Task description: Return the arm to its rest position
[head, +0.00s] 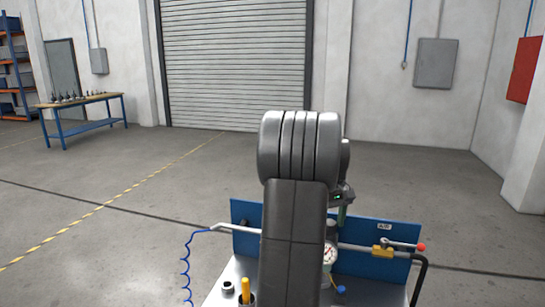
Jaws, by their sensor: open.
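My arm stands folded in the middle of the head view, its grey links in front of the test stand. My gripper (341,203) shows only in part, as a dark piece with a small green light just right of the arm. It is open; its fingertips are mostly hidden, and I see nothing held in it. It is above the stand, near the blue back panel (385,232) marked AIR. A yellow valve (382,252) with a red-tipped lever (420,247) sits on the pipe at the right. A round gauge (329,254) is partly covered by my arm.
A yellow upright handle (245,290) and a coiled blue hose (186,268) are at the stand's left. A red cabinet (524,70) hangs far right. The floor between is clear.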

